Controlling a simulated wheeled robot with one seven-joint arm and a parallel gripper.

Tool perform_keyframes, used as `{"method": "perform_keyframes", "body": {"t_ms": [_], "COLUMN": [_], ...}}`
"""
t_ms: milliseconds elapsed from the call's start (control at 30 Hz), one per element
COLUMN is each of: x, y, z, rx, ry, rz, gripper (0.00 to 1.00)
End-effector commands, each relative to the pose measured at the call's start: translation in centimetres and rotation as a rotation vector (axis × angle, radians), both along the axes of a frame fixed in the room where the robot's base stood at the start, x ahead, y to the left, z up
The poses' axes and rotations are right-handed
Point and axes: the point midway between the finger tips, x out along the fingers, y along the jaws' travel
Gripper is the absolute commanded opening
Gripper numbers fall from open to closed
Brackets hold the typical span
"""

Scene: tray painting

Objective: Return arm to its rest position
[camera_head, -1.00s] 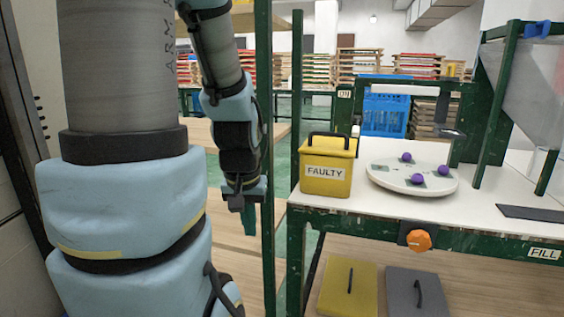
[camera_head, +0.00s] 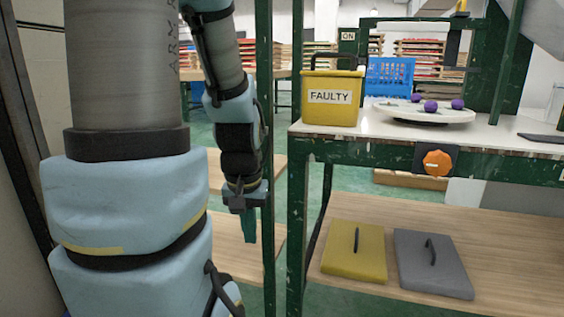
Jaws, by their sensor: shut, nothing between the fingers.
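My arm hangs folded down at the left of the view. My gripper (camera_head: 249,226) points downward at its end, left of the green bench post. It is shut and holds nothing. It is apart from the bench and from everything on it.
A yellow FAULTY box (camera_head: 333,97) and a round white turntable (camera_head: 425,112) with purple knobs stand on the bench top (camera_head: 385,127). An orange knob (camera_head: 437,163) is on its front edge. Yellow (camera_head: 353,250) and grey (camera_head: 432,262) lids lie on the lower shelf (camera_head: 400,212).

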Motion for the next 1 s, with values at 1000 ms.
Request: {"method": "perform_keyframes", "body": {"t_ms": [1000], "x": [-0.1], "y": [0.0], "z": [16.3], "rx": [0.000], "ry": [0.004], "rz": [0.000], "gripper": [0.00]}}
